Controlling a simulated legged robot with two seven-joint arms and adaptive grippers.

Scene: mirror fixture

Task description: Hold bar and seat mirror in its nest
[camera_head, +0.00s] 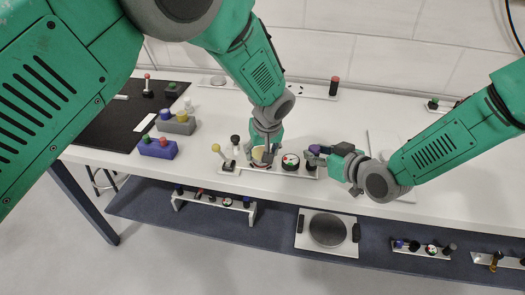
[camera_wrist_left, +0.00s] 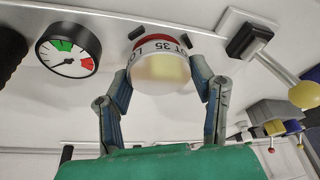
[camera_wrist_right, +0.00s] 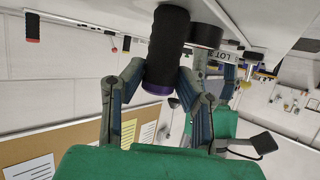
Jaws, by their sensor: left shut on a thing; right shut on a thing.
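The fixture is a white bar (camera_head: 228,165) on the bench, carrying several parts. My left gripper (camera_head: 262,155) has its fingers around a round pale-yellow piece with a red band and "LOT 35" lettering, likely the mirror (camera_wrist_left: 160,68). The piece is at the fixture; I cannot tell whether it is fully in its nest. My right gripper (camera_head: 322,154) is shut on a black grip with a purple end (camera_wrist_right: 166,50) at the bar's right end. Its fingers are on either side of the grip.
A dial gauge (camera_head: 290,161) sits between my grippers. A lower shelf (camera_head: 275,225) holds other fixtures.

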